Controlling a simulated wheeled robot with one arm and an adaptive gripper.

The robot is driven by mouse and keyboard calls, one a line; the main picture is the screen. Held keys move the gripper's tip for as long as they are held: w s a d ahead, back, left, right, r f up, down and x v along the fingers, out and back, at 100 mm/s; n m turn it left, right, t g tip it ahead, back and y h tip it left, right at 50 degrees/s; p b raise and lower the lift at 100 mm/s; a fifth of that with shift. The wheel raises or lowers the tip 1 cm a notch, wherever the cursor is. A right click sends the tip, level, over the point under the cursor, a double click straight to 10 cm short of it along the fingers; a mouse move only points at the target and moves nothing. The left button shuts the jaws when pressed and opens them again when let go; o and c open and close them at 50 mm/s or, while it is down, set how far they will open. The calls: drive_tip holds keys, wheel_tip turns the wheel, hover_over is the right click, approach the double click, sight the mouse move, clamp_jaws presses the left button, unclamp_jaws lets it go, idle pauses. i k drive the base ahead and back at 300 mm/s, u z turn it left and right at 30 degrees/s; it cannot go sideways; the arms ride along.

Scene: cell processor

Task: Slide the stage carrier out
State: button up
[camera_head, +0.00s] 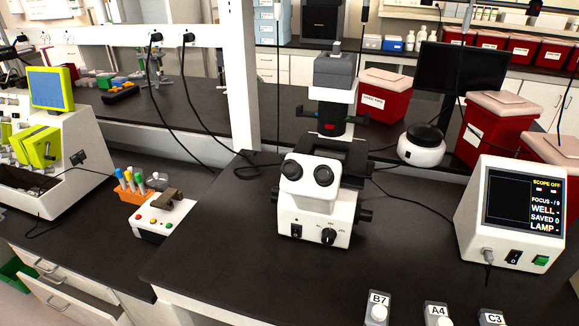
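A white microscope (318,205) stands on the dark bench in the middle of the picture, with two black eyepieces, a front switch and a knob. Its dark flat stage (348,155) lies behind the eyepieces, below the grey upper column (335,75). A separate carrier on the stage cannot be made out, and the eyepieces hide part of the stage. My gripper is not in view.
A control box (523,215) at the right has a screen reading "SCOPE OFF". Labelled holders B7 (377,308), A4 (437,315) and C3 (491,318) stand at the front edge. Red bins (384,98) stand behind. The bench left of the microscope's front is clear.

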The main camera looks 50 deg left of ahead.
sight(370, 165)
drive_tip(key=u, duration=1.85)
